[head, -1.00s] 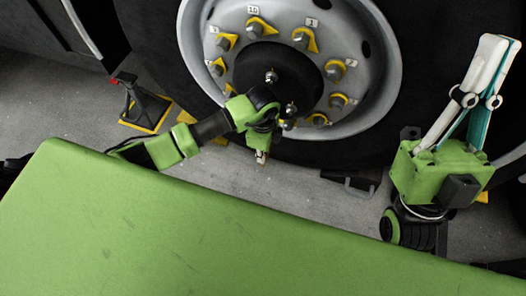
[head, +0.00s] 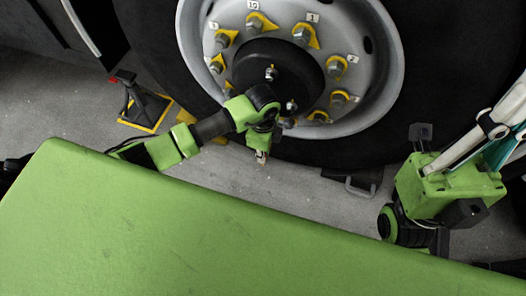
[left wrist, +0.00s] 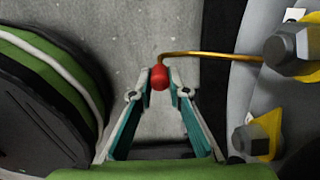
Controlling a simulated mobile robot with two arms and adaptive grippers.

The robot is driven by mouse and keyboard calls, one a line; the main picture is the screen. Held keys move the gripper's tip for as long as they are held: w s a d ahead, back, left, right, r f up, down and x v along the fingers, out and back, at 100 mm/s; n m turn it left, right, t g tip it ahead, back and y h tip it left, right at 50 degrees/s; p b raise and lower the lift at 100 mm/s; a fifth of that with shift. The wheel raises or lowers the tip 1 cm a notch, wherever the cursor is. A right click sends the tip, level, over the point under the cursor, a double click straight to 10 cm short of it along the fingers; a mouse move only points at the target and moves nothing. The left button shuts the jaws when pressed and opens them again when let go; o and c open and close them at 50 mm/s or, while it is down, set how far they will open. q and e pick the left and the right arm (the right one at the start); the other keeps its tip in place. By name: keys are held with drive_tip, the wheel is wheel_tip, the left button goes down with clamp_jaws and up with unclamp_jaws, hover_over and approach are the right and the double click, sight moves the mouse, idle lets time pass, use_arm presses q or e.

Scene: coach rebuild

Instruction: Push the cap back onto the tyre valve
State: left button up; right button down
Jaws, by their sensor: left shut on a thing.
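In the left wrist view a red cap (left wrist: 159,76) sits between the fingertips of my left gripper (left wrist: 160,83), which is shut on it. A bent brass valve stem (left wrist: 205,55) comes from the wheel at the right, and its end meets the far side of the cap. I cannot tell whether the cap is seated on it or only lined up. In the head view my left gripper (head: 261,156) is low in front of the wheel; the cap and stem cannot be made out there. My right gripper (head: 508,118) is at the right edge, its fingertips cut off.
The wheel rim (head: 385,80) has several nuts with yellow pointers, close beside my left arm. The black tyre (head: 150,35) surrounds it. A jack stand (head: 140,100) stands on the floor at left. A green surface (head: 180,230) fills the foreground.

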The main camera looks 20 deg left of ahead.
use_arm(q)
drive_tip(key=shift+f+b, duration=0.65)
drive_tip(key=shift+f, duration=0.8)
drive_tip(key=o, duration=0.9)
wheel_tip(320, 180, up, 12)
drive_tip(key=shift+r, duration=0.1)
